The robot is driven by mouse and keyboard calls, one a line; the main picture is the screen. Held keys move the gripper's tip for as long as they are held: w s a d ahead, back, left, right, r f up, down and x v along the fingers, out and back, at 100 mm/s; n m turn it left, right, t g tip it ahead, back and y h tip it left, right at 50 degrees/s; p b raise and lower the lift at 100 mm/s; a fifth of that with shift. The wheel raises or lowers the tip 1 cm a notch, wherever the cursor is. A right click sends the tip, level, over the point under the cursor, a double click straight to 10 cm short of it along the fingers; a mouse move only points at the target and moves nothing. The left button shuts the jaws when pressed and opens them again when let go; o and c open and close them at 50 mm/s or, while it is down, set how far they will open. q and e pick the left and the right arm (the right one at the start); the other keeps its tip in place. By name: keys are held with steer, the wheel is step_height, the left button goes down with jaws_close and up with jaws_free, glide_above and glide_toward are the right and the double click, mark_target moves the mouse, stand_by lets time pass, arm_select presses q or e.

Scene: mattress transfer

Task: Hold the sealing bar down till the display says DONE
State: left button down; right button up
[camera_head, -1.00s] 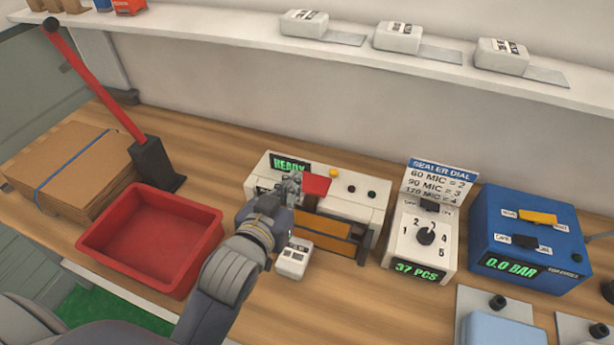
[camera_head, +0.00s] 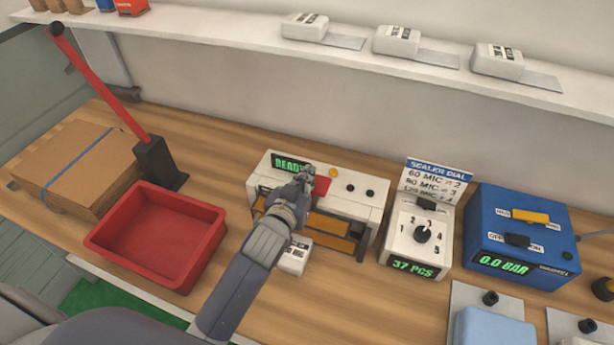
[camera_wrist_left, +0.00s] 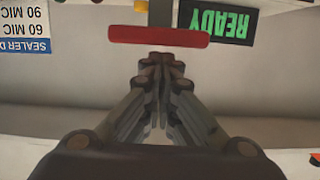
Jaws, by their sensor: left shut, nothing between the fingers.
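The sealer (camera_head: 345,198) is a white machine on the bench with an orange-brown front panel (camera_head: 328,227). Its green display (camera_head: 288,163) begins "READ" in the head view and reads READY in the left wrist view (camera_wrist_left: 222,22). The red bar (camera_head: 322,185) is partly hidden behind my left gripper (camera_head: 306,172). In the left wrist view the red bar (camera_wrist_left: 158,36) lies across, just beyond the closed fingertips (camera_wrist_left: 160,60). I cannot tell whether they touch. My left gripper is shut and empty. My right gripper is not in view.
A small white pack (camera_head: 296,257) lies before the sealer. A red tray (camera_head: 157,240) and a red-handled lever (camera_head: 100,85) stand left. A dial box (camera_head: 418,238) and a blue box (camera_head: 525,240) showing 0.0 BAR stand right.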

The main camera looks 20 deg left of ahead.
arm_select(q)
steer(key=shift+f, duration=0.1)
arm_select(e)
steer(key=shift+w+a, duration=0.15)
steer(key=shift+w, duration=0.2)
arm_select(q)
step_height(320, 180, down, 4)
steer(key=shift+r+b, duration=0.2)
steer(key=shift+b, duration=0.95)
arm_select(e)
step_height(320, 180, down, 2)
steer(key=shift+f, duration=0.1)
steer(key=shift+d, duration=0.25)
arm_select(q)
steer(key=shift+f, duration=0.15)
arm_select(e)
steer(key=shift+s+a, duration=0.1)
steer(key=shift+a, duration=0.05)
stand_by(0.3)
